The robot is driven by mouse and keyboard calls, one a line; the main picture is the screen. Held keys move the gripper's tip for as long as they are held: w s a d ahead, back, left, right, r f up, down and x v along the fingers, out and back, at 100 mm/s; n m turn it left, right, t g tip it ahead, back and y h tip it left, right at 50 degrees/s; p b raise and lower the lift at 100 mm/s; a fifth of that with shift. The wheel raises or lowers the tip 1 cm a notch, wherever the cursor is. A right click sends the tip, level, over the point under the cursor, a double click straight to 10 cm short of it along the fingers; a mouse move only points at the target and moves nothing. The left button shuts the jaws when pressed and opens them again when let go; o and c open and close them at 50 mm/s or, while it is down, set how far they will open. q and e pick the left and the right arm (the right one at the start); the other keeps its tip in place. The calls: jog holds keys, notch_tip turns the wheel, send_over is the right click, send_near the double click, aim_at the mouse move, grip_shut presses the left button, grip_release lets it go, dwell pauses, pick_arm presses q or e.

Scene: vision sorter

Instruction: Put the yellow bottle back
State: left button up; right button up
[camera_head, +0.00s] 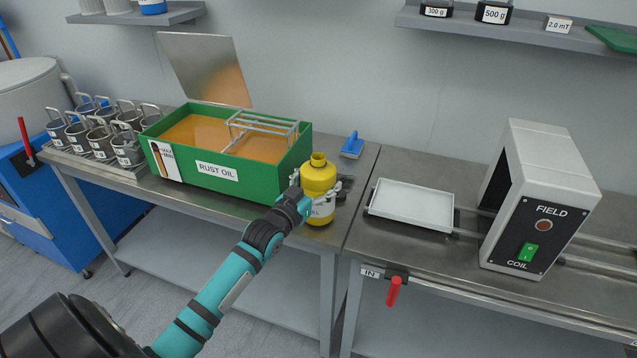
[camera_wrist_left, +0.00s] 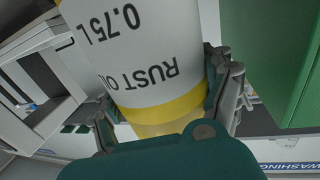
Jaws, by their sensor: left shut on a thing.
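The yellow bottle (camera_head: 318,178) has a white label and stands upright at the front right corner of the green rust oil box, at the front edge of the left table. My left gripper (camera_head: 322,192) is shut around it at label height. In the left wrist view the bottle's white label (camera_wrist_left: 140,45) reads "RUST O" and "0.75 L", with the gripper's fingers (camera_wrist_left: 165,110) on both sides. I cannot tell whether the bottle's base touches the table. My right gripper is not in view.
The green box (camera_head: 215,172) of brown oil, with a raised lid (camera_head: 205,70), is close left of the bottle. A white tray (camera_head: 412,204) and the field coil (camera_head: 540,200) stand on the right table. Several metal mugs (camera_head: 100,140) are at left. A blue brush (camera_head: 352,146) lies behind.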

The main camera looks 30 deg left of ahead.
pick_arm(q)
jog(key=shift+f, duration=0.25)
jog(key=shift+f, duration=0.15)
jog(key=o, duration=1.6)
jog(key=shift+s, duration=0.1)
jog(key=s, duration=1.2)
jog(key=shift+d+b, duration=0.25)
jog(key=shift+b, duration=0.05)
